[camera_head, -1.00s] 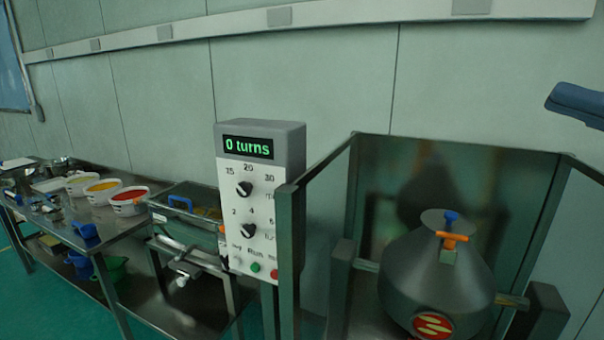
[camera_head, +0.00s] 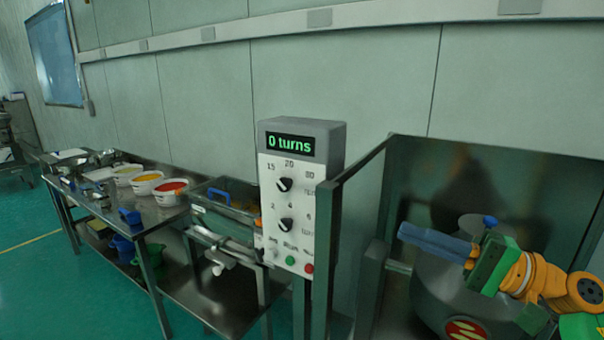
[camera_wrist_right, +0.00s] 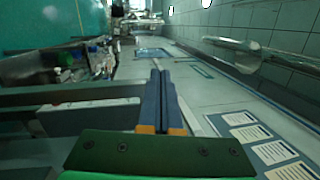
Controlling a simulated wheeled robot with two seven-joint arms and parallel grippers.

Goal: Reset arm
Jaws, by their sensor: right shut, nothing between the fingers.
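My right gripper (camera_head: 408,232) comes in from the right in the head view, in front of the grey cone-topped vessel (camera_head: 430,285), and hides part of it. Its blue fingers are together and point left, with nothing between them. The closed fingers also show in the right wrist view (camera_wrist_right: 160,78), in the middle of the picture. My left gripper is in neither view.
A control box (camera_head: 301,205) reading "0 turns" stands left of the vessel. Frame posts and a panel (camera_head: 400,180) surround the vessel. A metal table (camera_head: 160,212) with bowls of red, orange and yellow material (camera_head: 172,187) is at left.

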